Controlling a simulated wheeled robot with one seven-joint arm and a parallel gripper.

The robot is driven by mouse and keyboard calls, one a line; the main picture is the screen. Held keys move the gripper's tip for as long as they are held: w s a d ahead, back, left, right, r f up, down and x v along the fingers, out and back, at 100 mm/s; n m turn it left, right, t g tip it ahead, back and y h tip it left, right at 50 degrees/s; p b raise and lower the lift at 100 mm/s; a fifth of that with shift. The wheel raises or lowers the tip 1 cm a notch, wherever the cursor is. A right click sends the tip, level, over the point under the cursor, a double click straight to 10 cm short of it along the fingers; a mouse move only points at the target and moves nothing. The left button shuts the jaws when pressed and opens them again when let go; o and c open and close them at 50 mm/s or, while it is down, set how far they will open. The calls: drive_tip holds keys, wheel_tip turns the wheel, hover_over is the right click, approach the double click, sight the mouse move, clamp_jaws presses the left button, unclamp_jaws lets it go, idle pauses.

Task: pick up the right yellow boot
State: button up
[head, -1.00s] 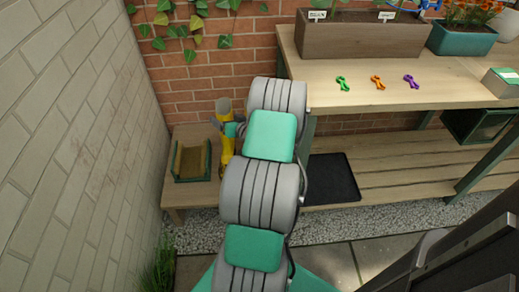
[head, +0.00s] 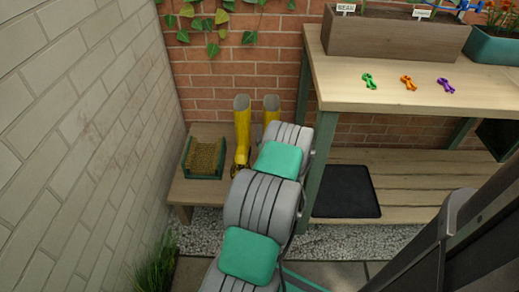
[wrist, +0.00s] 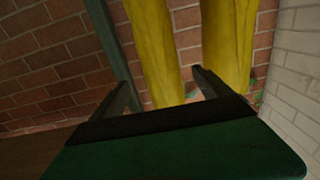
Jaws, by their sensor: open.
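Two tall yellow boots stand side by side on the low bench in the head view. The right yellow boot (head: 271,107) shows only its top above my arm; its lower part is hidden. The left yellow boot (head: 242,125) is mostly in view. The wrist picture is turned over, so the right boot (wrist: 156,45) appears on the left side, nearer the green leg, and the left boot (wrist: 229,40) on the right. My gripper (wrist: 161,80) is open, its two fingers on either side of the right boot. Contact is not clear. In the head view my arm mostly hides the gripper.
A green-sided tray with brown filling (head: 188,160) sits left of the boots on the wooden bench (head: 190,191). The table's green leg (head: 316,175) stands close to the right. A pale wall (head: 80,140) bounds the left and a brick wall (head: 225,70) the back.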

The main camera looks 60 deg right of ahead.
drive_tip(key=x, duration=0.4)
drive_tip(key=b+x, duration=0.1)
drive_tip(key=x, duration=0.2)
drive_tip(key=shift+w+r, duration=0.1)
drive_tip(key=shift+r, duration=0.2)
clamp_jaws()
drive_tip(key=shift+r, duration=0.15)
idle(0.5)
